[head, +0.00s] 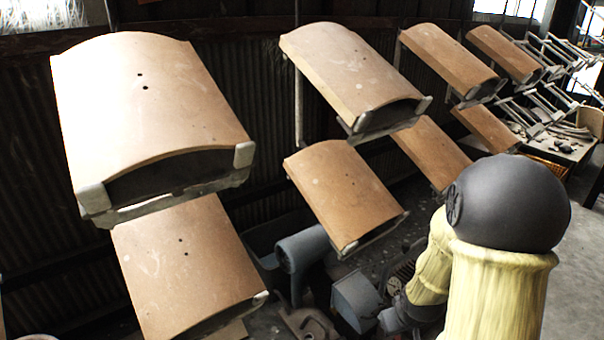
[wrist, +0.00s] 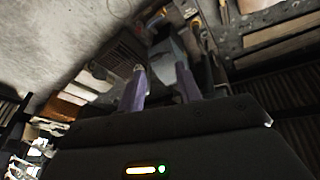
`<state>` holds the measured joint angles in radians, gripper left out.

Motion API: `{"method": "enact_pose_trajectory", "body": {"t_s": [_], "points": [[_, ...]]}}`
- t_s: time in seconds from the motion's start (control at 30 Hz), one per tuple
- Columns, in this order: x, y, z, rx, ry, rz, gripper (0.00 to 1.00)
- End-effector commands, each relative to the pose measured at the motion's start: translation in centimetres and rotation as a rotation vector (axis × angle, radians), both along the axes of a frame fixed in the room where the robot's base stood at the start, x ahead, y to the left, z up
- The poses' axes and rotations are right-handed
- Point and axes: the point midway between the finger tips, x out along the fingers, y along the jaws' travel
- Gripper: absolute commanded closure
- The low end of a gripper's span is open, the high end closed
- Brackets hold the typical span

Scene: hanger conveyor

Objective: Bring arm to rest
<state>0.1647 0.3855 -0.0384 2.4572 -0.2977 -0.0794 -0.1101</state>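In the head view my arm (head: 500,260), with yellow sleeves and a dark round joint, stands bent at the lower right. My gripper cannot be made out in the head view. In the wrist view my gripper (wrist: 162,84) shows two pale purple-grey fingers standing apart. Nothing shows between them but the background, so it looks open and empty. The hanger conveyor carries several tan curved tiles, such as a large one at upper left (head: 150,95) and one at lower middle (head: 340,190).
A corrugated dark wall (head: 30,190) runs behind the hangers. Grey machine parts (head: 305,250) sit low between the tiles and my arm. A cluttered bench (head: 560,145) stands at far right. Bare grey floor (head: 578,270) shows right of my arm.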

Motion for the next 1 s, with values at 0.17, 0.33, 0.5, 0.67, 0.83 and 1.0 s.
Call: {"method": "enact_pose_trajectory", "body": {"t_s": [0.17,0.33,0.5,0.67,0.83,1.0], "points": [[-3.1,2.9,4.5,0.036,0.042,-0.086,0.65],[-5.7,5.1,7.0,0.075,0.082,-0.142,0.65],[-8.1,6.9,8.9,0.114,0.114,-0.182,0.65],[-9.0,7.4,11.2,0.129,0.133,-0.199,0.65],[-9.0,7.4,13.7,0.128,0.132,-0.198,0.65],[-8.9,7.4,17.0,0.127,0.131,-0.197,0.65]]}}
